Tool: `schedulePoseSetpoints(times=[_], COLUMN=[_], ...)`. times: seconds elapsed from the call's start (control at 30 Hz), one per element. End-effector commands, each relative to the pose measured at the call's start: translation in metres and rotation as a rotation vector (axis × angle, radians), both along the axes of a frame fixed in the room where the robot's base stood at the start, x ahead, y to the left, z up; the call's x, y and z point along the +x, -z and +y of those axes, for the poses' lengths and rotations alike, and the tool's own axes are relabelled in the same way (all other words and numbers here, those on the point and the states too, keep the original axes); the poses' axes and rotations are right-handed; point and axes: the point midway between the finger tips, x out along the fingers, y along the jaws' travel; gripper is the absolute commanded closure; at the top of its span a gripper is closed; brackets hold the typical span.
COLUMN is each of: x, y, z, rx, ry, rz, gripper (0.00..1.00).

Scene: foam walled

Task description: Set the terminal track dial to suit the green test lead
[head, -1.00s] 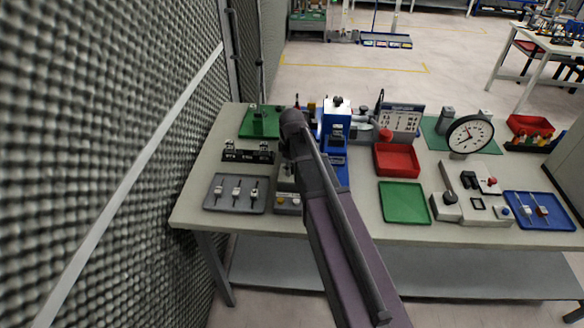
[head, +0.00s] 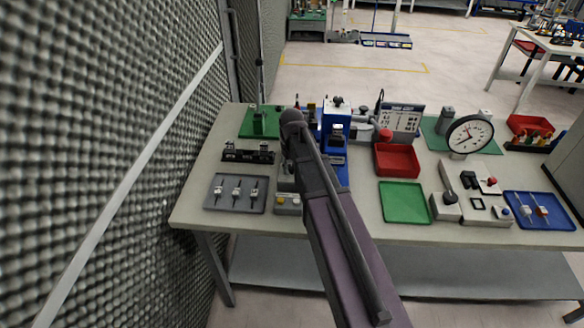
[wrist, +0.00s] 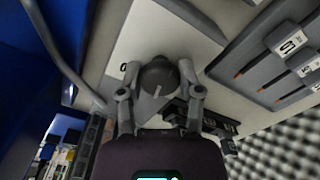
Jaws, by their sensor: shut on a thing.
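A dark round dial knob (wrist: 158,78) with a pale pointer line sits on a light panel (wrist: 150,40) in the wrist view. A small dark mark is printed on the panel to its left; the rest of the scale is hidden. My gripper (wrist: 158,70) is shut on the knob, one finger at each side. In the head view my arm covers the knob and gripper. A grey tray (head: 209,200) at the table's left holds several leads with white tags, and this tray is also in the wrist view (wrist: 243,55). I cannot tell a green lead among them.
A black rail block (head: 248,156) stands behind the tray, near a green fixture (head: 262,125). A blue press (head: 337,120) stands right of my arm. Farther right are a red bin (head: 397,160), green mat (head: 404,202), and clock-like gauge (head: 469,134). A foam wall borders the left.

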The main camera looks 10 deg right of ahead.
Motion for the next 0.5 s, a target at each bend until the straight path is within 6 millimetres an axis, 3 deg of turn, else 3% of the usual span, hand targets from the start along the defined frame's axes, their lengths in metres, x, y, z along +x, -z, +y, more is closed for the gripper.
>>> schedulePoseSetpoints(times=[0.5], x=[-0.0013], y=[0.0006], z=[-0.0004], rx=[-0.001], ry=[0.245], rz=[0.002], gripper=[1.0])
